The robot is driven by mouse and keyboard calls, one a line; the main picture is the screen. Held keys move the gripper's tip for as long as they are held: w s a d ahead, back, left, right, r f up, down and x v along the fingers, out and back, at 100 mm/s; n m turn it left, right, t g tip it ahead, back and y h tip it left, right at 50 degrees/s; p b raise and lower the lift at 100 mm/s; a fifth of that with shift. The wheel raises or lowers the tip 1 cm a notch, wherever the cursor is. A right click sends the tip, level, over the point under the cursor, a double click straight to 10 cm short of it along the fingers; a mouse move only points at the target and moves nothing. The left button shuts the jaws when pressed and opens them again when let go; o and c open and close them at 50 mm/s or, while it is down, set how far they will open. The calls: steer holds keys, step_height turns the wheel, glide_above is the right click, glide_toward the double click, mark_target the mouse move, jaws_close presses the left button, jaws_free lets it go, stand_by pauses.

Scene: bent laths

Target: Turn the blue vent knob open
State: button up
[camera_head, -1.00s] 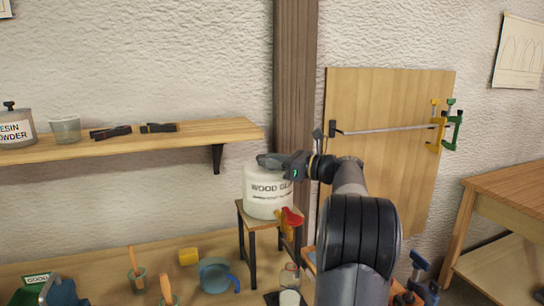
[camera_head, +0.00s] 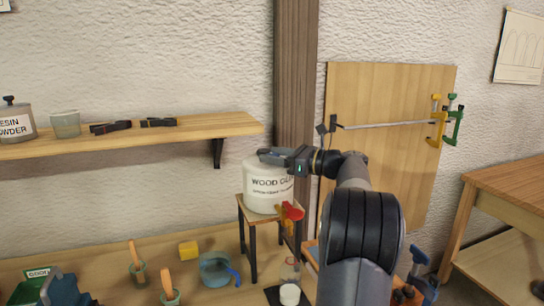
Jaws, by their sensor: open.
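A white tub labelled wood glue (camera_head: 262,189) stands upright on a small wooden stand (camera_head: 241,212). A red tap (camera_head: 293,211) sits low on its right front. My gripper (camera_head: 267,155) is at the top of the tub, reaching in from the right with its fingers pointing left. It is open. The blue vent knob does not show; the gripper covers part of the tub's top, where it may be hidden. I cannot tell whether the fingers touch anything there.
A wooden post (camera_head: 296,80) rises close behind the gripper. A shelf (camera_head: 190,130) with clips and a cup (camera_head: 66,124) is to the left. A clear jar (camera_head: 290,270) and a white cup (camera_head: 290,294) stand below the tap. A board with clamps (camera_head: 390,85) is at the right.

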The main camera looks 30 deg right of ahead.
steer(key=v, duration=0.9)
steer(key=shift+s+d+b, duration=0.25)
steer(key=shift+s+b, duration=0.1)
steer(key=shift+b, duration=0.05)
steer(key=p+x, duration=0.1)
steer(key=x, duration=1)
steer(key=shift+f, duration=0.1)
steer(key=shift+s, duration=0.15)
